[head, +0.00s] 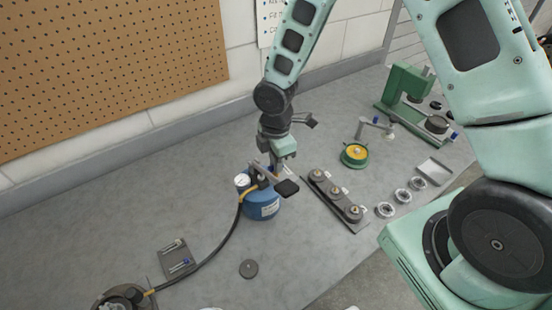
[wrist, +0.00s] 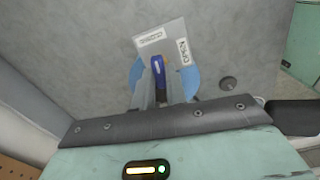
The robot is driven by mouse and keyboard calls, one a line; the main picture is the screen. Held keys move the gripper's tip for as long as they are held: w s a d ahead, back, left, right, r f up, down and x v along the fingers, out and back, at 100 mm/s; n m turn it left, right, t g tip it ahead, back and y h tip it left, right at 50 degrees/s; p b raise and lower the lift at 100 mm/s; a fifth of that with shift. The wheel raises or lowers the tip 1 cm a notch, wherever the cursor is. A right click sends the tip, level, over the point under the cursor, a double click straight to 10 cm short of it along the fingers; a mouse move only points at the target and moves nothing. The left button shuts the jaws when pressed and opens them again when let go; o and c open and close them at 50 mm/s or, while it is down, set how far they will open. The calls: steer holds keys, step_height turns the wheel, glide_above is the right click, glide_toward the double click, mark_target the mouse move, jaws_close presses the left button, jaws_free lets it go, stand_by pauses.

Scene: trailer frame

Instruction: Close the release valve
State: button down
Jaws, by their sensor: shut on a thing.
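A blue cylinder-shaped unit (head: 263,206) with a gauge and a hose stands on the grey bench in the head view. In the wrist view the blue valve handle (wrist: 158,68) lies between my fingers, over a grey plate (wrist: 168,38) with two white labels. One label seems to read OPEN; the other is too small to read surely. The handle's tip points up toward the left label. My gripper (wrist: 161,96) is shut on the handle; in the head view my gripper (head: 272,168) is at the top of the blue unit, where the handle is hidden.
A round white gauge (head: 242,181) and a black hose (head: 222,245) sit left of the unit. A dark disc (head: 249,268) lies in front. A pegboard (head: 100,70) hangs behind.

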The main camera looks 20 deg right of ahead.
steer(key=shift+n, duration=0.6)
steer(key=c, duration=1.4)
jaws_free()
steer(key=shift+c, duration=0.2)
steer(key=shift+r, duration=0.15)
step_height(320, 180, up, 17)
steer(key=b, duration=0.1)
